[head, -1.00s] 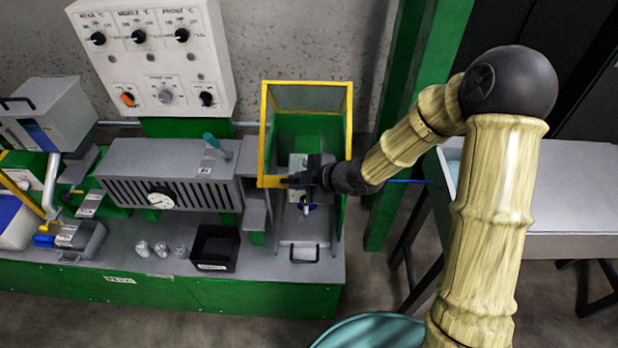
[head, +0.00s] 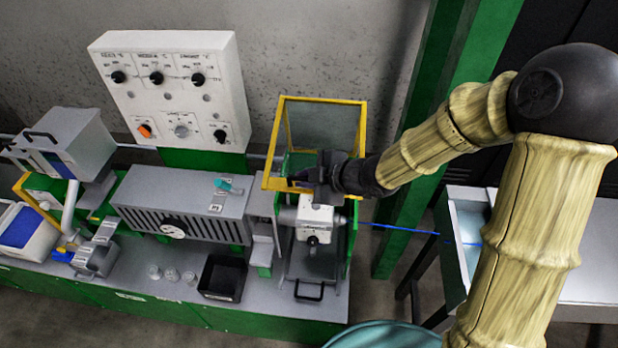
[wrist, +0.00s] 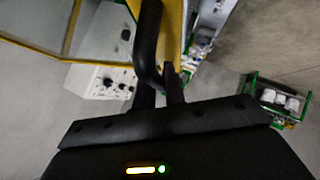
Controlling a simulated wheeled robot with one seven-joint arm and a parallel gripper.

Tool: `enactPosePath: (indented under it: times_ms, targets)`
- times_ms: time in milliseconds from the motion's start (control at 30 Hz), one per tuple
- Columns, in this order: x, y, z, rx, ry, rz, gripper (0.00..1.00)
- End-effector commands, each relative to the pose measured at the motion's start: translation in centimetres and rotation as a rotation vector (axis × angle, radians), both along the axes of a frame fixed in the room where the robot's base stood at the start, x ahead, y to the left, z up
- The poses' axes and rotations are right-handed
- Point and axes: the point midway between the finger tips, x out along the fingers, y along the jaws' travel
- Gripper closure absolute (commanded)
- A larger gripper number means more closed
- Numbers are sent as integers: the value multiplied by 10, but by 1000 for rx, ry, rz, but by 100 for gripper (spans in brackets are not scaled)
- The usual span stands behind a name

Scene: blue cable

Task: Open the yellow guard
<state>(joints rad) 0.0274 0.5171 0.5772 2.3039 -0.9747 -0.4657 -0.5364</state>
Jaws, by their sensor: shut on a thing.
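The yellow guard (head: 363,128) is a yellow frame with a clear pane over the grey and white machine head (head: 318,216). Its lower edge sits above the head, which shows uncovered below it. The exact contact is partly hidden by the fingers.
A blue cable (head: 400,230) runs from the machine head right to a grey water trough (head: 466,245). A green post (head: 425,150) stands close right of the guard. A control box (head: 175,90) is at left, a black bin (head: 223,277) at the bench front.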

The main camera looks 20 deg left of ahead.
Motion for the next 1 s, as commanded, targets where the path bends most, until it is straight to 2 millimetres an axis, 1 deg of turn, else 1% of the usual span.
enactPosePath:
  times_ms: [67,367,400,467,500,833,1000]
  targets:
    - [2,-1,3,4,-4,-2,100]
    - [5,-5,2,4,-3,-12,100]
    - [5,-6,2,4,-3,-13,86]
    - [6,-7,2,4,-3,-15,75]
    - [6,-7,2,4,-2,-16,67]
    - [2,-4,2,4,-2,-7,67]
    - [-1,-10,9,3,-2,-5,67]
